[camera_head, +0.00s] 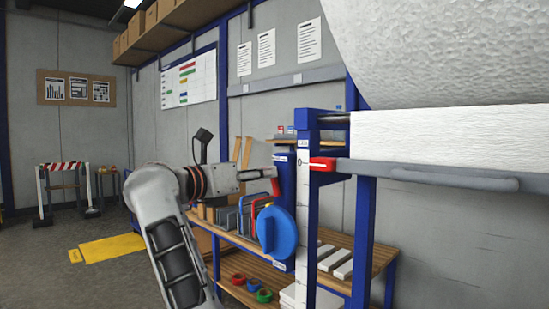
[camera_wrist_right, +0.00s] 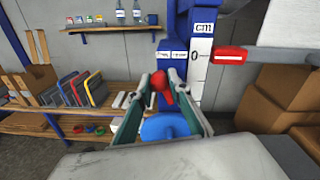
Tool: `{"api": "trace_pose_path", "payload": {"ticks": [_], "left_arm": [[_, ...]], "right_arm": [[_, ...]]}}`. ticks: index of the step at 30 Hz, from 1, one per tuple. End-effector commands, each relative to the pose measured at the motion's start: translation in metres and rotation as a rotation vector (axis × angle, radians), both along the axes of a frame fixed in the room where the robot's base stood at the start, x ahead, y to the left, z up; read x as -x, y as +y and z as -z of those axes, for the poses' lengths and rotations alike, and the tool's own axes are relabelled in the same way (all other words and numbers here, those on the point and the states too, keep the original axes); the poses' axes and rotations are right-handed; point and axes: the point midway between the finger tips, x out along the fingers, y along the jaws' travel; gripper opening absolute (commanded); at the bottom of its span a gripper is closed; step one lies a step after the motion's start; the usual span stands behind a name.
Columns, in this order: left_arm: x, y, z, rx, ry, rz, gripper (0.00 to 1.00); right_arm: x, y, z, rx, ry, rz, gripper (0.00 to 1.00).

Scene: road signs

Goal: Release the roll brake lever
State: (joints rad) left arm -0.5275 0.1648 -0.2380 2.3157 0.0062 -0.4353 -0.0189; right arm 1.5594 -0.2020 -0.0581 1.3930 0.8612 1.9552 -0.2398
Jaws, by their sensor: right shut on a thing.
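The roll brake lever (camera_head: 276,186) is red and stands above a round blue disc (camera_head: 279,232) on the blue roll stand (camera_head: 310,207). My right gripper (camera_head: 270,173) reaches in from the left and is shut on the lever's upper part. In the right wrist view the red lever (camera_wrist_right: 162,86) sits between the two fingers of the gripper (camera_wrist_right: 161,80), with the blue disc (camera_wrist_right: 165,127) below. The fingers partly cover the lever. My left gripper is not in view.
A large white roll (camera_head: 450,50) fills the upper right. A red pointer (camera_head: 322,164) sits by a white centimetre scale (camera_head: 301,215) at its zero mark. Wooden shelves (camera_head: 240,240) with panels and coloured rings stand close behind. Cardboard boxes (camera_wrist_right: 272,100) stand at right.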

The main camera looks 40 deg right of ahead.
Motion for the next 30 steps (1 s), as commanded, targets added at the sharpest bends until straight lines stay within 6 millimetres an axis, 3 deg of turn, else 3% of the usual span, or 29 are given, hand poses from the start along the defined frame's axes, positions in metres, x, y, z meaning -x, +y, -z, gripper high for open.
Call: {"api": "trace_pose_path", "payload": {"ticks": [1,9,19,20,21,30], "left_arm": [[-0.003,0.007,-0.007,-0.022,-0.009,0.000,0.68],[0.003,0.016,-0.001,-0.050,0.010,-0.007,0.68],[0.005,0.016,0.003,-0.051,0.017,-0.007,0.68],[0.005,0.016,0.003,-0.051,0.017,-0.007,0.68],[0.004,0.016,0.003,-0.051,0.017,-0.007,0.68],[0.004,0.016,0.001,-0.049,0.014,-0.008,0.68]], "right_arm": [[0.003,0.002,-0.012,-0.002,0.026,-0.004,0.00],[-0.008,0.002,0.002,0.012,0.174,-0.003,0.00],[-0.010,0.002,0.008,0.013,0.188,-0.003,0.00],[-0.010,0.002,0.008,0.013,0.188,-0.003,0.26],[-0.010,0.002,0.008,0.013,0.188,-0.003,0.35],[-0.009,0.001,0.006,0.015,0.185,-0.001,0.35]]}}
